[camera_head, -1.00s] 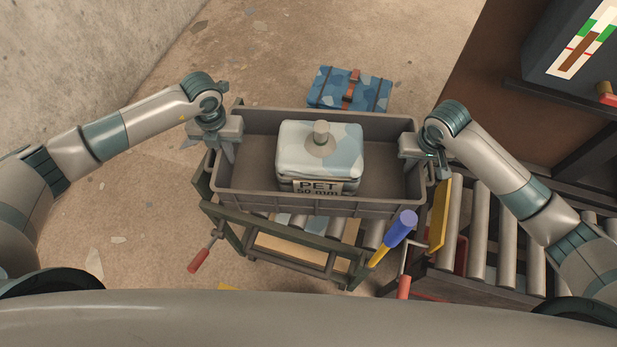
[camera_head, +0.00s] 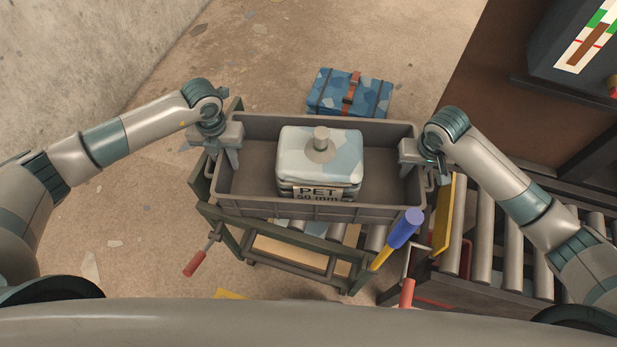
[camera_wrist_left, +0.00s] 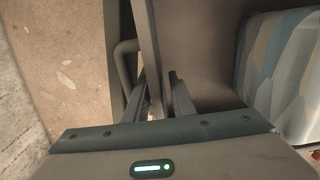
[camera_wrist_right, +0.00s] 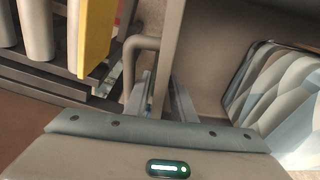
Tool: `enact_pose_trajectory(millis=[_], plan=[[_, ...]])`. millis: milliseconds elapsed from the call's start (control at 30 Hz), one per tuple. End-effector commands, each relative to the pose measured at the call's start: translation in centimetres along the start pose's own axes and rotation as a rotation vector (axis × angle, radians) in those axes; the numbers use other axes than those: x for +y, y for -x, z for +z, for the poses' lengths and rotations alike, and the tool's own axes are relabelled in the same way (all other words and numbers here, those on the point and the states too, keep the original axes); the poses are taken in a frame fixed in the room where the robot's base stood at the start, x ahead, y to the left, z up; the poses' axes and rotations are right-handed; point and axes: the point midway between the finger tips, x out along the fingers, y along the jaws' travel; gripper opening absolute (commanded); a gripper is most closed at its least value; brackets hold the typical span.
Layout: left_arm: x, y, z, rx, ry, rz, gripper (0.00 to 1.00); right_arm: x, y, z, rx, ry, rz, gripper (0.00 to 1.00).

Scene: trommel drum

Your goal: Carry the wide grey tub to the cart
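The wide grey tub (camera_head: 388,207) is level in the middle of the head view. It holds a pale blue-and-white patterned block (camera_head: 340,150) with a knob on top and a "PET 50 mm" label. My left gripper (camera_head: 229,152) is shut on the tub's left wall, with one finger on each side in the left wrist view (camera_wrist_left: 162,95). My right gripper (camera_head: 412,155) is shut on the right wall in the same way, also seen in the right wrist view (camera_wrist_right: 162,95). The green-framed cart (camera_head: 285,232) is beneath the tub; whether they touch is hidden.
A roller conveyor (camera_head: 483,250) with a yellow plate (camera_head: 443,215) stands close on the right. A blue-and-yellow tool (camera_head: 402,232) is beside the tub's front right corner. A blue patterned case (camera_head: 349,94) lies on the floor behind. A concrete wall (camera_head: 70,60) is at left.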

Motion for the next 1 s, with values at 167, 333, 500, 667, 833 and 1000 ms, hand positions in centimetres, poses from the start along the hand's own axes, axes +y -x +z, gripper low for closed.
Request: enact_pose_trajectory(millis=[167,333,500,667,833,1000], plan=[[0.0,0.1,0.0,0.000,0.000,0.000,0.23,0.0,0.0,0.0,0.000,0.000,0.000,0.23],[0.0,0.9,0.0,-0.001,-0.001,-0.001,0.23,0.0,0.0,0.0,0.000,0.000,0.000,0.23],[0.0,2.8,0.1,-0.003,-0.001,0.000,0.23,0.0,0.0,0.0,0.000,0.000,0.000,0.23],[0.0,5.6,0.1,-0.004,-0.001,-0.001,0.23,0.0,0.0,0.0,0.000,0.000,0.000,0.23],[0.0,8.6,0.1,-0.004,-0.001,-0.001,0.23,0.0,0.0,0.0,0.000,0.000,0.000,0.23],[0.0,10.8,0.1,-0.002,-0.001,0.000,0.23,0.0,0.0,0.0,0.000,0.000,0.000,0.23]])
